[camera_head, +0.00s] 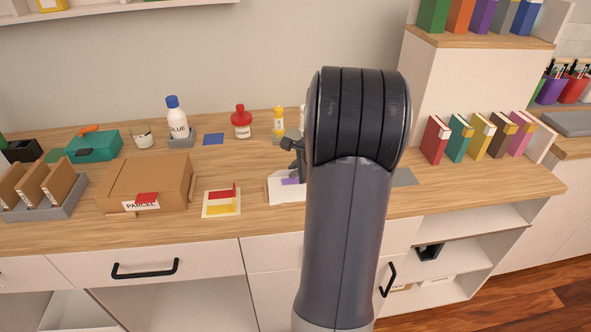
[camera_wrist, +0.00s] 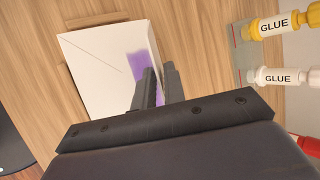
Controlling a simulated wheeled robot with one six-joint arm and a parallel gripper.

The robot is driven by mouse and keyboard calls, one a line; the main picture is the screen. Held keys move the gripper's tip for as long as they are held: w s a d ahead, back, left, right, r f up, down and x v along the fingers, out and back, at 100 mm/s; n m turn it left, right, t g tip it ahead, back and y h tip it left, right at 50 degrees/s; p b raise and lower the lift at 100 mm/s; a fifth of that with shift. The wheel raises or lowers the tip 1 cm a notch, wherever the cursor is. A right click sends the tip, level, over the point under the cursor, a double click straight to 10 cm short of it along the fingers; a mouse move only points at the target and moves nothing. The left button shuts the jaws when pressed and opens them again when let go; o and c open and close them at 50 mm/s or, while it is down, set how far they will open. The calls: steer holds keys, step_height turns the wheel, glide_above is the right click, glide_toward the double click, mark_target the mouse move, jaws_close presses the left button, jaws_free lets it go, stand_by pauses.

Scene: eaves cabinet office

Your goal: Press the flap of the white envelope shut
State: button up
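The white envelope (camera_head: 283,195) lies on the wooden worktop, partly hidden behind my arm in the head view. In the wrist view the envelope (camera_wrist: 100,75) shows a thin diagonal line and a purple patch (camera_wrist: 138,66) near its right edge. I cannot tell how far its flap is raised. My gripper (camera_wrist: 160,70) is over the purple patch, its two dark fingers close together with only a narrow sliver between them and nothing held. In the head view my gripper (camera_head: 292,146) is just above the envelope; contact cannot be made out.
Thin wooden strips (camera_wrist: 96,20) border the envelope. Two glue containers, yellow (camera_wrist: 283,24) and white (camera_wrist: 277,76), stand to its right in the wrist view. In the head view a parcel box (camera_head: 150,182) and a coloured card (camera_head: 221,203) lie left; books (camera_head: 470,138) stand right.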

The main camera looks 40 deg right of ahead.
jaws_close()
steer(key=b, duration=0.3)
steer(key=shift+s+f+t+b, duration=0.15)
steer(key=shift+f+t+b, duration=0.15)
steer(key=shift+f, duration=0.1)
steer(key=shift+s+a+f+h+b, duration=0.1)
steer(key=shift+h+b, duration=0.2)
steer(key=shift+b, duration=0.7)
steer(key=t+b, duration=0.1)
steer(key=b, duration=0.3)
steer(key=t+h+b, duration=0.1)
steer(key=b, duration=0.4)
steer(key=shift+s+a+f+n+t, duration=0.2)
steer(key=shift+s+f+n+t, duration=0.1)
steer(key=shift+f+n, duration=0.1)
steer(key=shift+s+r+b, duration=0.1)
steer(key=shift+b, duration=0.95)
steer(key=shift+r, duration=0.15)
